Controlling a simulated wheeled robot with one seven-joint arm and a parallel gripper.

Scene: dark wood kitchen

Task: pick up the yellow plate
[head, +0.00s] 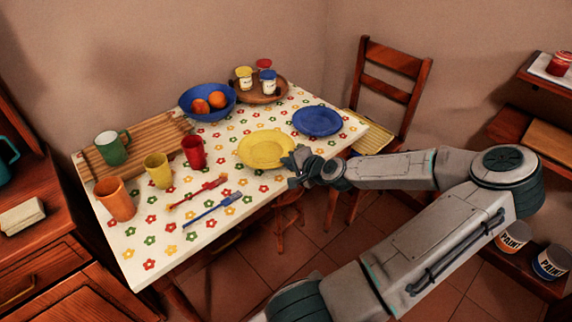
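The yellow plate (262,149) lies flat on the flower-patterned table (150,237), near its right front edge. My gripper (291,162) is at the plate's right rim, with my arm reaching in from the right. The gripper overlaps the rim in this view. I cannot tell whether it touches the plate or whether its fingers are open or shut. The small dark fingers are hard to make out.
A blue plate (317,121) lies behind right of the yellow plate. A blue bowl with oranges (208,103), a round tray with jars (262,97), cups (194,152) and two brushes (212,210) share the table. A wooden chair (388,95) stands at the right.

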